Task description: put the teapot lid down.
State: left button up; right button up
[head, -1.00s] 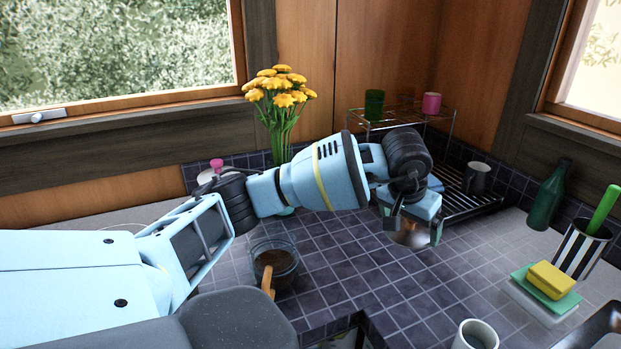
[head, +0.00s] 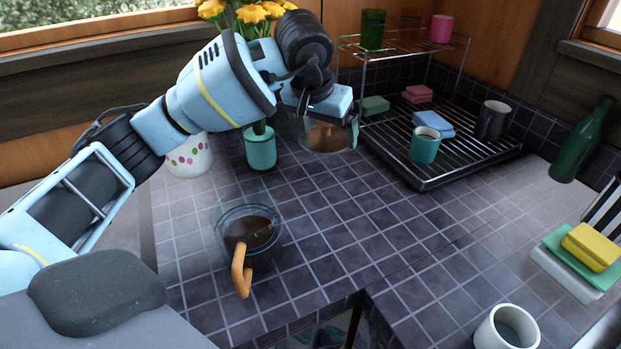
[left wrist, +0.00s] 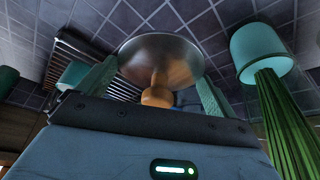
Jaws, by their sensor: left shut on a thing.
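The teapot lid (head: 326,142) is a see-through disc with an orange-brown knob. My left gripper (head: 329,119) is shut on it and holds it above the dark tiled counter, left of the dish rack. In the left wrist view the lid (left wrist: 160,55) shows between the two teal fingers, its knob (left wrist: 157,94) towards the palm. The glass teapot (head: 250,237) stands on the counter, lidless, with brown liquid inside and an orange-brown handle. The lid is apart from it, up and to the right. My right gripper is not in view.
A teal vase (head: 260,149) of yellow flowers and a dotted white pot (head: 189,158) stand behind the arm. A wire dish rack (head: 440,180) holds cups and sponges. A white mug (head: 507,328) stands at the front right. The tiles (head: 360,225) between teapot and rack are clear.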

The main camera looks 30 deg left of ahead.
aim_at(316, 148)
pick_arm(q)
jog(key=shift+f, duration=4.95)
jog(key=shift+f, duration=0.1)
jog(key=o, duration=0.6)
jog(key=shift+f, duration=0.1)
jog(key=shift+o, duration=0.6)
jog(key=shift+s+r, duration=0.15)
jog(key=shift+r, duration=0.4)
jog(key=v, duration=1.1)
jog(key=shift+r, duration=0.15)
